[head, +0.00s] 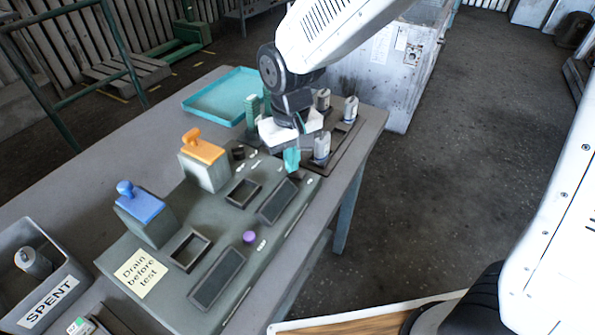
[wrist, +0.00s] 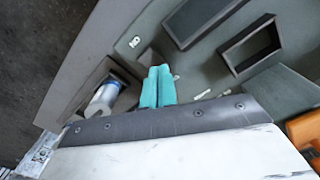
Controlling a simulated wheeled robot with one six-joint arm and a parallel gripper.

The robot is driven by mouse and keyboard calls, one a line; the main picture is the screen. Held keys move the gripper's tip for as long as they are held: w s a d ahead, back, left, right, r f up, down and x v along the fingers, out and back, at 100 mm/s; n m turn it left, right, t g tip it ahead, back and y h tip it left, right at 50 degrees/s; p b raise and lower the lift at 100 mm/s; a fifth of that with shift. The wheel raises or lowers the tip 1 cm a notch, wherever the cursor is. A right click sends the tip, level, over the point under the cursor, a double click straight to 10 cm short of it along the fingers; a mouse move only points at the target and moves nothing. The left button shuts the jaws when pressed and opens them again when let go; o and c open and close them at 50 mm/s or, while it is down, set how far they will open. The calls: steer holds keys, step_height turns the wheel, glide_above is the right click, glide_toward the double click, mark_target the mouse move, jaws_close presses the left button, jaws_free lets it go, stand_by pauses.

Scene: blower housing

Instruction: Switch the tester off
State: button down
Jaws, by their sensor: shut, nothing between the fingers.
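The tester is a grey-green panel (head: 215,215) on the table, with dark rectangular recesses and frames, a purple button (head: 249,237) and small white labels. A dark round knob (head: 238,152) sits at its far end; I cannot tell which part is the off switch. My gripper (head: 291,162) is shut and empty, its teal fingertips over the panel's far right end, beside a dark rack (head: 345,140). In the wrist view the shut fingertips (wrist: 158,86) point at the panel, between a rack compartment and a dark rectangle. I cannot tell whether they touch it.
An orange-handled box (head: 203,165) and a blue-handled box (head: 145,215) stand along the panel's left side. Several grey cylinders stand around the rack, including one (head: 350,108). A teal tray (head: 210,97) lies behind. A SPENT bin (head: 62,285) and a yellow drain note (head: 140,273) are near left.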

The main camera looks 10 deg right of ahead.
step_height(320, 180, up, 7)
steer(key=shift+f, duration=0.2)
stand_by(0.5)
stand_by(0.3)
steer(key=shift+s+d+f, duration=0.1)
steer(key=shift+s, duration=0.15)
steer(key=s+d+r+m, duration=0.2)
steer(key=s+d+r, duration=0.1)
steer(key=s+d, duration=0.6)
steer(key=s+d+r+m+t, duration=0.1)
steer(key=s+d+r, duration=0.3)
steer(key=s+d, duration=0.6)
steer(key=shift+d+r+m, duration=0.15)
steer(key=shift+d+m, duration=0.55)
steer(key=shift+d, duration=0.15)
